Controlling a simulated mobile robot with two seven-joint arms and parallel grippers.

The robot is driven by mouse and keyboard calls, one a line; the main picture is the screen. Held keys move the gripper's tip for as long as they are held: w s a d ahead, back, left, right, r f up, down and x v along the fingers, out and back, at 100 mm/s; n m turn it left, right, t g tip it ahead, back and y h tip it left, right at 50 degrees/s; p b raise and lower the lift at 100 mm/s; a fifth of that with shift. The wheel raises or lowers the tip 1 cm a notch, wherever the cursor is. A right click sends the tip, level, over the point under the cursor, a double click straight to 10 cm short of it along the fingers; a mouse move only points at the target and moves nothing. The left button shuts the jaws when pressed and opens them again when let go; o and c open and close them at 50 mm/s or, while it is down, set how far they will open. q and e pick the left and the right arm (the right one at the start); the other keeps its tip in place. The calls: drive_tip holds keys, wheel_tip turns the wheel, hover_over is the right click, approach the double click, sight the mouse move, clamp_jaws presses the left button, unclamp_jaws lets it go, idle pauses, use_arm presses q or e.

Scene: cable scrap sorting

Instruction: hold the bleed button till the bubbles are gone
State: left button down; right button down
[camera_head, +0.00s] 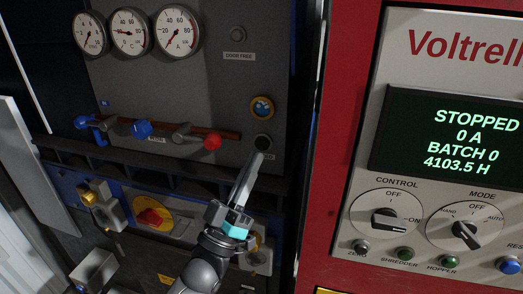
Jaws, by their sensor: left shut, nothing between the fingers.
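The dark round button (263,142) sits on the grey panel, low at its right side. The label below it is partly hidden by my gripper, so I read only its end. A round sight glass (262,107) with a yellow rim is just above the button. It shows blue with small light marks; I cannot clearly tell if these are bubbles. My left gripper (257,159) is shut and empty, pointing up with its tips just under the button. I cannot tell whether the tips touch it. My right gripper is not in view.
Three gauges (131,32) are at the panel's upper left. A red cabinet with a "STOPPED" screen (455,132) stands at the right.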

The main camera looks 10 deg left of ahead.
sight(265, 140)
use_arm(q)
drive_tip(key=shift+w, duration=0.9)
drive_tip(key=shift+w+b, duration=0.1)
drive_tip(key=shift+b, duration=0.2)
idle(1.1)
drive_tip(key=shift+w, duration=0.35)
drive_tip(key=shift+w+d+b, duration=0.1)
drive_tip(key=shift+w+b, duration=0.3)
drive_tip(key=shift+w, duration=0.05)
idle(0.7)
idle(1.6)
drive_tip(key=shift+s+p, duration=0.5)
drive_tip(key=shift+s, duration=0.4)
